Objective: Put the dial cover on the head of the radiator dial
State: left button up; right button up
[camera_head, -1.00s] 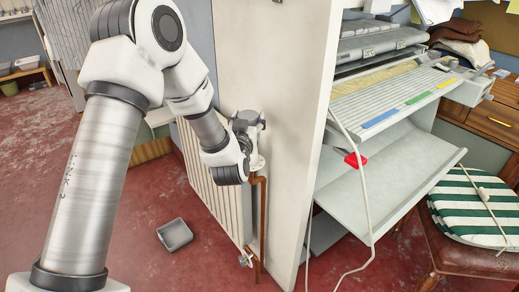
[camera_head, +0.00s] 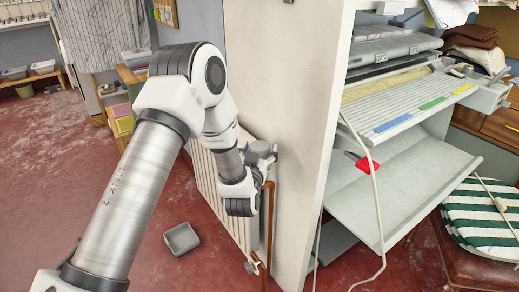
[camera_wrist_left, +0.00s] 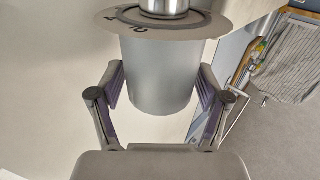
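A shiny metal stem (camera_wrist_left: 165,6) shows beyond the disc. My left gripper (camera_wrist_left: 160,75) is open, one finger on each side of the cover, with a narrow gap on both sides. In the head view my left gripper (camera_head: 262,153) is at the top end of the radiator (camera_head: 207,178), by the copper pipe (camera_head: 268,205). The dial is too small to make out there. My right gripper is out of view.
A white panel (camera_head: 280,80) rises just right of my left gripper. A grey open tray (camera_head: 182,238) lies on the red floor, looking empty. The ironing machine (camera_head: 410,110) stands right of the panel, with a hanging white cord. Floor left of the radiator is mostly free.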

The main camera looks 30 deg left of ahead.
pick_arm(q)
jog(key=shift+r, duration=0.2)
jog(key=v, duration=1.2)
jog(key=s+d+f+m+g+h, duration=0.1)
jog(key=s+d+f+g+h, duration=0.35)
jog(key=f, duration=0.75)
jog(key=s+d+f+m+g+h, duration=0.1)
jog(key=s+d+f+m+g, duration=0.1)
jog(key=s+f+g, duration=0.65)
jog(key=s+d+f+m+g+h, duration=0.1)
jog(key=s+d+f+g, duration=0.2)
jog(key=s+f, duration=0.7)
jog(key=s, duration=0.3)
jog(key=shift+s+f+g, duration=0.25)
jog(key=shift+f+g, duration=0.05)
jog(key=shift+g, duration=0.1)
